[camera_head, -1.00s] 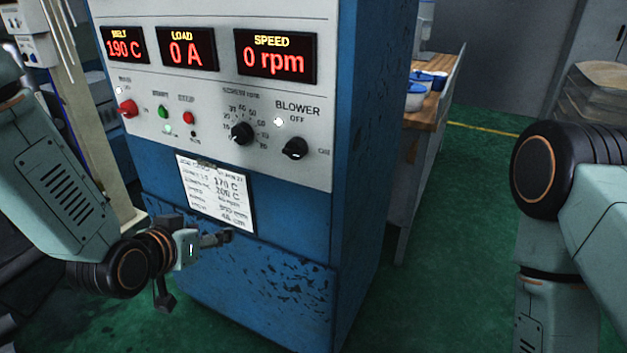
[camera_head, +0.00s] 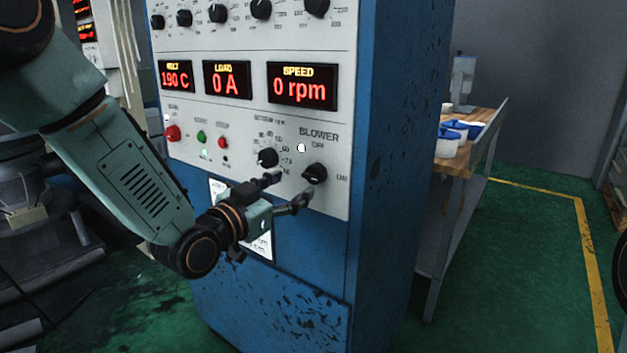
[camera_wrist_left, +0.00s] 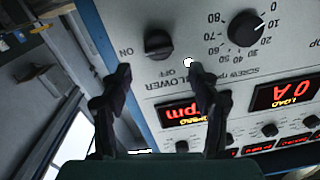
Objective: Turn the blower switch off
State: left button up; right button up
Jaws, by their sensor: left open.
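The blower switch (camera_head: 315,174) is a black rotary knob at the lower right of the grey panel, below the BLOWER label. In the left wrist view the knob (camera_wrist_left: 159,43) appears upside down, its ridge lying roughly across, in line with the ON mark. A white lamp (camera_head: 301,147) beside the label looks lit. My left gripper (camera_head: 287,190) is open and empty, just left of and below the knob. In the left wrist view its two fingers (camera_wrist_left: 160,75) point toward the knob, with a gap between them and no contact visible. My right gripper is out of view.
The screw rpm dial (camera_head: 267,158) sits close to the left of the switch. Red (camera_head: 172,133) and green buttons are farther left, with lit displays above. A paper sheet (camera_head: 262,246) hangs behind my gripper. A wooden bench (camera_head: 462,150) stands right of the blue cabinet.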

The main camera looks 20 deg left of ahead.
aim_at(309, 176)
pick_arm(q)
jog(key=b+x, duration=0.1)
jog(key=x, duration=0.5)
jog(key=shift+f, duration=0.1)
jog(key=shift+w+d, duration=0.25)
jog(key=shift+w, duration=0.05)
jog(key=c, duration=1.1)
jog(key=shift+c, duration=0.2)
